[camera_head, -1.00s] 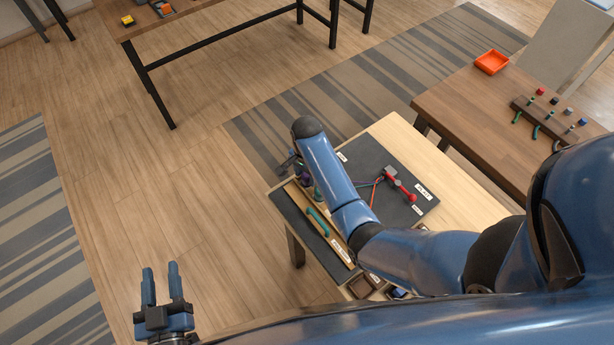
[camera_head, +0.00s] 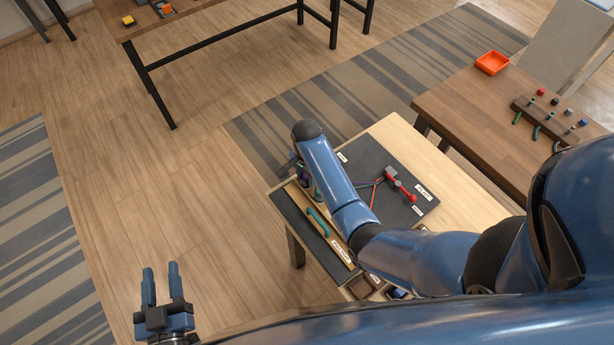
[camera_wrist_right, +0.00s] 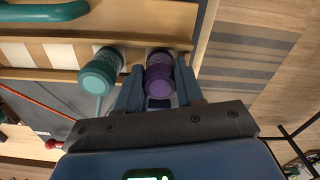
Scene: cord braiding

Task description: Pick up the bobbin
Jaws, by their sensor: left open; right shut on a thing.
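A purple bobbin (camera_wrist_right: 160,72) sits between the two fingers of my right gripper (camera_wrist_right: 158,88) in the right wrist view, and the fingers are shut on it. A teal bobbin (camera_wrist_right: 100,72) stands beside it to the left, outside the fingers, at the wooden rack (camera_wrist_right: 65,56). In the head view my right gripper is mostly hidden behind my right forearm at the far left edge of the table. My left gripper (camera_head: 161,282) is open and empty over the floor at the lower left.
A red-handled tool (camera_head: 400,185) and coloured cords lie on the black mat (camera_head: 372,160). A second table (camera_head: 470,100) at right holds an orange tray (camera_head: 492,62) and a peg block (camera_head: 548,118).

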